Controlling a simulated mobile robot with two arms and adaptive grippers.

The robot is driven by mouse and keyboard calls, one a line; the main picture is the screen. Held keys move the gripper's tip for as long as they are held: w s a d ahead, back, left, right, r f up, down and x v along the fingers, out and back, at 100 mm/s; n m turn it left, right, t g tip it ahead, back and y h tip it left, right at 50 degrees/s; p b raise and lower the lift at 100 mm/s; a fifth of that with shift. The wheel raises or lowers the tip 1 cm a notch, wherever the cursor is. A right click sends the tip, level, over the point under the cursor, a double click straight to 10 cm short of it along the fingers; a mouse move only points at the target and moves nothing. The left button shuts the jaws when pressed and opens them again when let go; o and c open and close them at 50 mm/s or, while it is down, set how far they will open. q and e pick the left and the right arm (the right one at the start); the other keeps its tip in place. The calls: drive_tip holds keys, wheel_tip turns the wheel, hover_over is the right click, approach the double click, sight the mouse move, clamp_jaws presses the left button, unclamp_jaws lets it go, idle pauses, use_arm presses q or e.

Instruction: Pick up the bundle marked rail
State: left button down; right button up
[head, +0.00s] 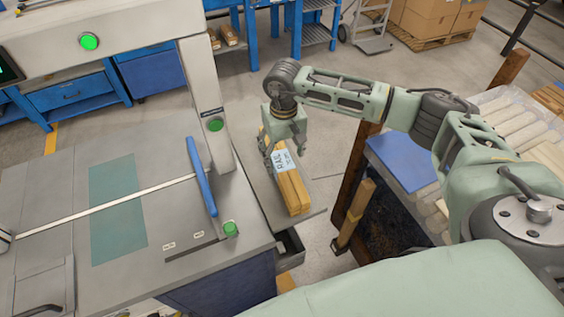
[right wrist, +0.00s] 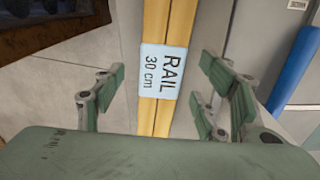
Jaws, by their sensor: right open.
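The bundle marked rail (head: 294,192) is a pair of long yellow wooden strips with a pale blue label. It lies on a grey side ledge (head: 263,192) of the machine. In the right wrist view the label on the bundle (right wrist: 162,72) reads "RAIL 30 cm". My right gripper (head: 285,146) is over the far part of the bundle, by the label. In the wrist view this gripper (right wrist: 160,102) is open, with a finger on each side of the bundle and gaps between. My left gripper is not in view.
The machine table (head: 165,220) with a blue upright guard (head: 201,177) stands just left of the ledge. To the right are a dark wooden-posted bin (head: 385,215) and a rack with pale turned pieces (head: 515,120). Open floor lies beyond the ledge.

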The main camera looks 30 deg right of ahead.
sight(282, 160)
drive_tip(key=f, duration=0.1)
drive_tip(key=f+p, duration=0.1)
drive_tip(key=f, duration=0.1)
drive_tip(key=shift+w, duration=0.25)
drive_tip(key=shift+f, duration=0.75)
drive_tip(key=c, duration=1.6)
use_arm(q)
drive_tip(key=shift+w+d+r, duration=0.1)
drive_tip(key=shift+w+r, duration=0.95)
use_arm(e)
drive_tip(key=shift+w+r, duration=0.1)
drive_tip(key=shift+w, duration=0.05)
clamp_jaws()
